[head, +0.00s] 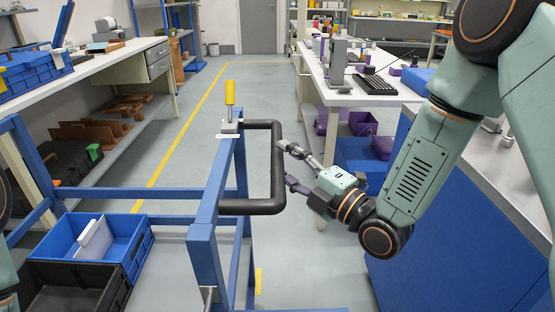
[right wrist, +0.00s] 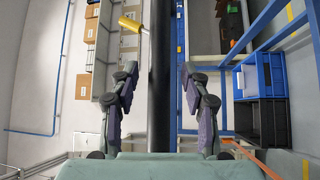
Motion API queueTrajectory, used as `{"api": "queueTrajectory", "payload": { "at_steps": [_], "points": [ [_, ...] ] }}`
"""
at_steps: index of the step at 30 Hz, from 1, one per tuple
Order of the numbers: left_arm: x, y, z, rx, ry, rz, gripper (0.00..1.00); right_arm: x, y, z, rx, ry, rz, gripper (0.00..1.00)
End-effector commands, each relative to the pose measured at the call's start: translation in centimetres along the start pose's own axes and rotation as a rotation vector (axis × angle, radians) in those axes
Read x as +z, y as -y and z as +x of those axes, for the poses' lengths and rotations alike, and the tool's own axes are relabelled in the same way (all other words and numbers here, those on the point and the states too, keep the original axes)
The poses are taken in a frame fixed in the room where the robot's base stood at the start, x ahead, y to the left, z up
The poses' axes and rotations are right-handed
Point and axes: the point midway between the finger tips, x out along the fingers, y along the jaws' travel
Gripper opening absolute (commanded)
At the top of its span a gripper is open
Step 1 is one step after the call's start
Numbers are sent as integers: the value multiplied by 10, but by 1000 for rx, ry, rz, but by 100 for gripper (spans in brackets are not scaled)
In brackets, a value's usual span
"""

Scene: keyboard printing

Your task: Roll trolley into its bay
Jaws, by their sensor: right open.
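The trolley is a blue metal frame (head: 205,215) at the left and middle of the head view, with a black U-shaped handle (head: 262,206) on its right side. My right gripper (head: 287,164) is open beside the handle's upright bar. In the right wrist view the black bar (right wrist: 161,115) runs between the two spread fingers (right wrist: 159,75), with a gap on each side. A yellow-gripped pin (head: 230,94) stands on top of the trolley's post. Part of my left arm shows at the left edge; its gripper is out of sight. I cannot make out the bay for certain.
A yellow floor line (head: 185,135) runs along the clear grey aisle. Benches stand left (head: 100,65) and right (head: 350,95). A blue cabinet (head: 440,235) is close on the right.

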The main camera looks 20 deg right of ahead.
Motion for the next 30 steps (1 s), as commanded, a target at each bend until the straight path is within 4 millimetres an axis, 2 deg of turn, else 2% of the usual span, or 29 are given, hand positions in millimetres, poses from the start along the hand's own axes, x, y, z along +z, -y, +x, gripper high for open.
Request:
{"api": "queueTrajectory", "payload": {
  "at_steps": [7, 18, 30],
  "points": [
    [0, 0, 5, 0, 0, 1, 43, 0, 0, 22, -1, -2, -1, 47],
    [0, 0, 5, 0, 0, 1, 43, 0, 0, 26, 0, 1, 1, 47],
    [0, 0, 5, 0, 0, 1, 43, 0, 0, 26, 0, 0, 1, 14]
  ]
}}
